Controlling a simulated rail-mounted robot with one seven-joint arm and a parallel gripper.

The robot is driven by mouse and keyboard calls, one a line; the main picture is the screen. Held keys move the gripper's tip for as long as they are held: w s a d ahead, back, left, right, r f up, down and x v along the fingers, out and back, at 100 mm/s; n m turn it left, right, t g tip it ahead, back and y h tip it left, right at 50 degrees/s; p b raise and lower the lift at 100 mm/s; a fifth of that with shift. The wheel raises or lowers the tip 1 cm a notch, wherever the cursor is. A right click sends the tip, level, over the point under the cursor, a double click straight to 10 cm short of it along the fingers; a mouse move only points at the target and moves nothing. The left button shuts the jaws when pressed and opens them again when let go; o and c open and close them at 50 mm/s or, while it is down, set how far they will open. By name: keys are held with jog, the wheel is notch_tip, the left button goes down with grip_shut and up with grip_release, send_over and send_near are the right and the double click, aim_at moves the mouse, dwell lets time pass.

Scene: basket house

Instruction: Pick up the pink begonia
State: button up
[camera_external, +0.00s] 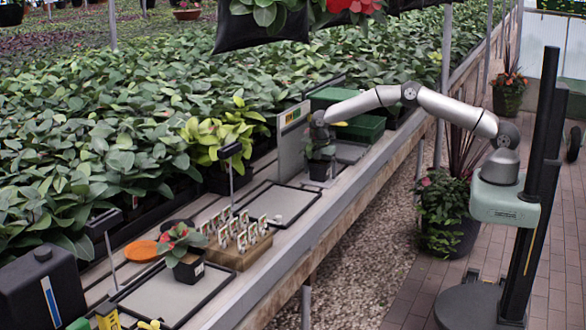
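A potted plant with pinkish-red flowers and green leaves (181,242) stands in a dark square pot (190,269) on the grey tray at the bench's near end. A second small potted plant (319,158), mostly green leaves in a dark pot, stands farther along the bench, by an upright pale panel. I cannot tell clearly which one is the pink begonia. My gripper (319,138) is pointed down right over the second plant, at its leaves. The fingers are small and partly hidden by the leaves, so their opening and any contact do not show.
A wooden block with several labelled packets (237,243) sits mid-bench, beside an empty black-rimmed tray (276,207). An orange dish (141,250) and a black container (42,290) are at the near left. Green boxes (359,127) stand behind my gripper. Dense plants fill the left; hanging pots are overhead.

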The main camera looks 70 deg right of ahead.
jog(key=c, duration=1)
jog(key=shift+c, duration=0.6)
jog(key=shift+r, duration=0.1)
